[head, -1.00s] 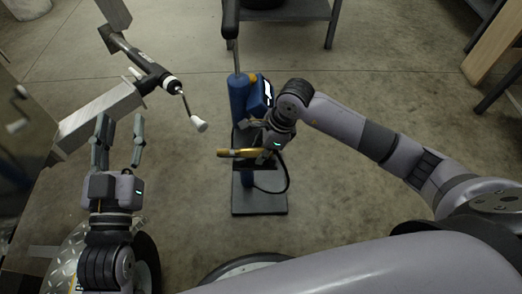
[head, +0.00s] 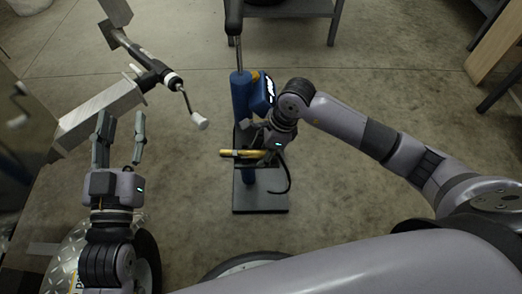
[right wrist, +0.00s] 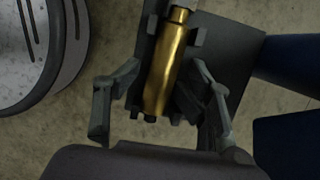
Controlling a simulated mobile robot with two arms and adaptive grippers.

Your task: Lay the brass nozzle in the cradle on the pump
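The brass nozzle (head: 240,154) lies across the cradle on the blue pump (head: 241,98). In the right wrist view the nozzle (right wrist: 166,68) rests on a dark plate between small grey cradle prongs (right wrist: 198,37). My right gripper (right wrist: 167,68) is open, with one finger on each side of the nozzle and a gap visible to each. In the head view my right gripper (head: 262,146) is at the nozzle's right end and partly hides the cradle. My left gripper (head: 121,116) is open and empty, well left of the pump.
The pump stands on a dark base plate (head: 260,197), with a black hose (head: 288,180) curling at its right. A trailer coupling with a crank handle (head: 198,122) reaches in above my left gripper. A grey table (head: 290,10) stands behind. The floor between is clear.

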